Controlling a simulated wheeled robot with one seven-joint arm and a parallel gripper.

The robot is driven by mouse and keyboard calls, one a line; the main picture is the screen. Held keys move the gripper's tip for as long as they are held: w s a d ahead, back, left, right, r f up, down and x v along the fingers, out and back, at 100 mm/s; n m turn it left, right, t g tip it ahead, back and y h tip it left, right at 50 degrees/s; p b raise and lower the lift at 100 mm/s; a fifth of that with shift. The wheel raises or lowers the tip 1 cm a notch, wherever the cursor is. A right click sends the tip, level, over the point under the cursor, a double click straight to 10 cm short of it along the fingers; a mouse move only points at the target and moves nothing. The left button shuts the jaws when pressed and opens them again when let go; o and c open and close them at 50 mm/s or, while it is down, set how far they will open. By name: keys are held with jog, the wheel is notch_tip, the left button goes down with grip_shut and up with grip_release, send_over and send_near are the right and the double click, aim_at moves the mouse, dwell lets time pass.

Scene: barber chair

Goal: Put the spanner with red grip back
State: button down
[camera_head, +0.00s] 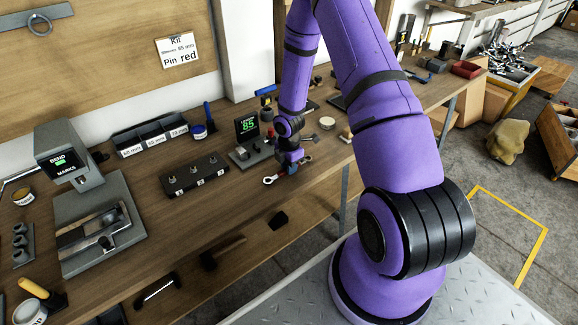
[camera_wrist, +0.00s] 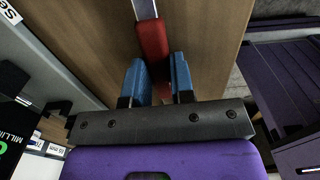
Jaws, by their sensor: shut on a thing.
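The spanner with red grip (camera_wrist: 152,40) is between the blue fingers of my gripper (camera_wrist: 158,75) in the wrist view. Its red grip runs up from the fingers and a bare metal shank shows above it. In the head view my gripper (camera_head: 289,168) is low over the front part of the bench. The spanner's pale ring end (camera_head: 270,181) sticks out to its left and another end shows to the right. My gripper is shut on the spanner. Whether the spanner touches the bench top cannot be told. My fingers hide part of the grip.
A dark peg rail (camera_head: 195,175) lies left of my gripper. A grey fixture with a green "85" display (camera_head: 247,126) stands just behind. Labelled bins (camera_head: 150,132) and a bending machine (camera_head: 72,155) are farther left. A sign (camera_head: 177,49) reads "Pin red".

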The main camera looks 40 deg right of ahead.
jog(key=shift+f, duration=0.15)
jog(key=c, duration=1)
grip_release()
notch_tip(320, 180, up, 27)
jog(key=s+a+m+t+h, duration=0.1)
jog(key=s+a+m+h, duration=0.15)
jog(key=m, duration=0.25)
jog(key=s+a+r+m+t, duration=0.1)
jog(key=s+a+r+m, duration=0.4)
jog(key=r, duration=0.4)
jog(key=s+a+r+m+t, duration=0.2)
jog(key=s+r+m, duration=0.1)
jog(key=s+r, duration=0.55)
jog(key=s+a+r+m, duration=0.1)
jog(key=s, duration=0.2)
jog(key=s+a+r+m+y, duration=0.1)
jog(key=s+r+m, duration=0.1)
jog(key=s, duration=0.2)
jog(key=s+a+r+m+t+y, duration=0.1)
jog(key=s+m, duration=0.1)
jog(key=s, duration=0.1)
jog(key=shift+s+a+r+y, duration=0.25)
jog(key=shift+a, duration=0.1)
